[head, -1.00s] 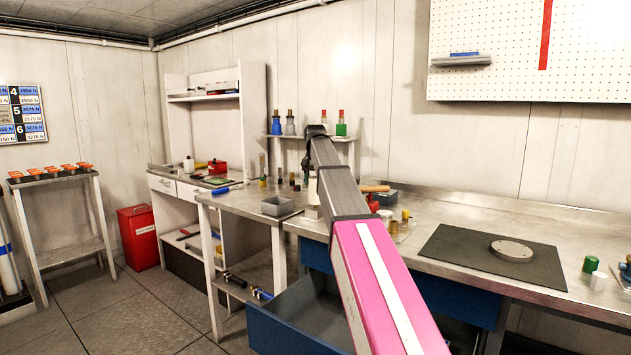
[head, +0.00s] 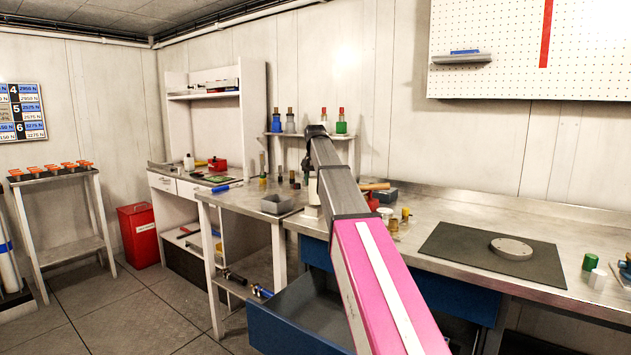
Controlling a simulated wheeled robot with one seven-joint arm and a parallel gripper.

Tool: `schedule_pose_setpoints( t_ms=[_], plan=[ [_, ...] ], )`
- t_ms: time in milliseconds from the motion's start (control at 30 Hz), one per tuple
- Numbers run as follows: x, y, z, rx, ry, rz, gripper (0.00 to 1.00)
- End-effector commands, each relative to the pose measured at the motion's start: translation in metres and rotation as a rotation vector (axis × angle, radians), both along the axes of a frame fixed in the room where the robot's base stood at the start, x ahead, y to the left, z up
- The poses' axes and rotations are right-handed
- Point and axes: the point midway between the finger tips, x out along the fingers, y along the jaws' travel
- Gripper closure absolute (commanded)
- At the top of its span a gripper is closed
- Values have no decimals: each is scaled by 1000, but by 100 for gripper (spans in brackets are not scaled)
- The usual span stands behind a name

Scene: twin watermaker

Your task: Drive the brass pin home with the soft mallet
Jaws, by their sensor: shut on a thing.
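My arm (head: 375,265) reaches forward from the lower right and bends down at its far end (head: 317,131). My gripper is hidden behind the arm, so its jaws and what they hold do not show. A wooden handle (head: 376,186) with a red part (head: 372,201) beside it shows just right of the arm, over the bench. It may be the mallet, but the arm covers part of it. Small brass-coloured pieces (head: 405,214) stand on the bench right of it. I cannot tell whether one is the brass pin.
A grey bin (head: 277,205) sits on the left bench. A dark mat (head: 455,250) with a round grey plate (head: 511,248) lies on the right bench. A blue drawer (head: 285,325) stands open below. A green cylinder (head: 590,262) is at far right.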

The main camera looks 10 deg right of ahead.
Motion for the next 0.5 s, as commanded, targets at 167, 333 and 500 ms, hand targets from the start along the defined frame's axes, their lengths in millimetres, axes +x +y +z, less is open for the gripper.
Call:
schedule_pose_setpoints(
  t_ms=[167, 333, 500],
  plan=[
    [0, 0, -4, 4, 1, 1, 91],
    [0, 0, -5, 5, -1, 1, 91],
    [0, 0, -7, 4, 0, 1, 90]
  ],
)
